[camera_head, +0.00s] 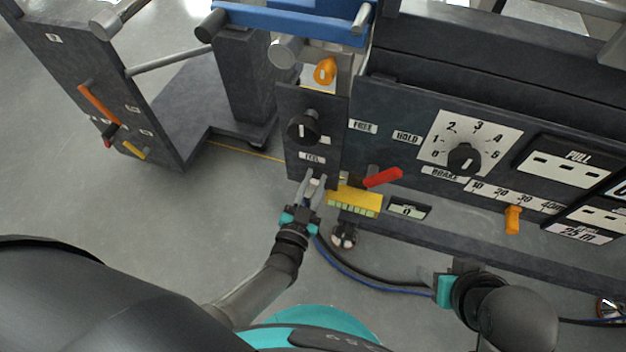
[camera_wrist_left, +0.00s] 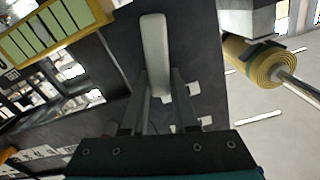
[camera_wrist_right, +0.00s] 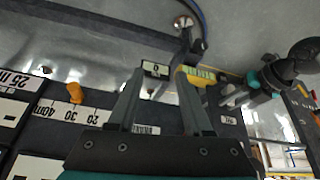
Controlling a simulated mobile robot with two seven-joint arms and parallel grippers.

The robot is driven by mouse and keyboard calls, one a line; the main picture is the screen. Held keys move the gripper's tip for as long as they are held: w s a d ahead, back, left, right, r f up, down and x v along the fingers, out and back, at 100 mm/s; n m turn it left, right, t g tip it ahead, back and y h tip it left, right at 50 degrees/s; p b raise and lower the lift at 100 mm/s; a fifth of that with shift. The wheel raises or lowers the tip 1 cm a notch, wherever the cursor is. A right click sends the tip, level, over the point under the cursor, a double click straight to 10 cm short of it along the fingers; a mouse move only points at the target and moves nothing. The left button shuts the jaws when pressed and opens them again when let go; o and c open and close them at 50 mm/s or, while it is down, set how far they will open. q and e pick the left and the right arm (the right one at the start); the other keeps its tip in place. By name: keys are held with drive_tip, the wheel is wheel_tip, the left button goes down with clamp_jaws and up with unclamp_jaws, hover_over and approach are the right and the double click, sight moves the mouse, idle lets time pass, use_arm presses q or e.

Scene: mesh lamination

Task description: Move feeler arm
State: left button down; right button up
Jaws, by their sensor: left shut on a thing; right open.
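The feeler arm, a pale rounded bar (camera_wrist_left: 155,45), stands between the fingers of my left gripper (camera_wrist_left: 158,100) in the left wrist view. In the head view my left gripper (camera_head: 314,186) is shut on it below the FEEL label (camera_head: 312,157) on the dark upright panel. The gripper hides most of the bar there. My right gripper (camera_wrist_right: 158,98) is open and empty in the right wrist view. In the head view its teal part (camera_head: 444,290) is low, in front of the machine, and its fingertips are hard to make out.
A red lever (camera_head: 383,177), a yellow block (camera_head: 354,200) and a small counter (camera_head: 408,210) sit right of my left gripper. A brake dial (camera_head: 464,158) and an orange slider (camera_head: 513,220) are farther right. Cables (camera_head: 365,282) run along the floor.

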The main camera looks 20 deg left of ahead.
use_arm(q)
drive_tip(key=c, duration=0.7)
unclamp_jaws()
drive_tip(key=shift+s, duration=0.3)
drive_tip(key=s+p, duration=0.1)
drive_tip(key=s, duration=0.4)
drive_tip(key=s+p, duration=0.1)
drive_tip(key=s, duration=0.3)
drive_tip(key=s+p, duration=0.1)
drive_tip(key=s, duration=0.4)
drive_tip(key=shift+s+a, duration=0.25)
drive_tip(key=shift+s, duration=0.1)
use_arm(e)
wheel_tip(320, 180, down, 6)
drive_tip(key=g, duration=0.1)
drive_tip(key=shift+s+d+f, duration=0.15)
drive_tip(key=shift+f, duration=0.05)
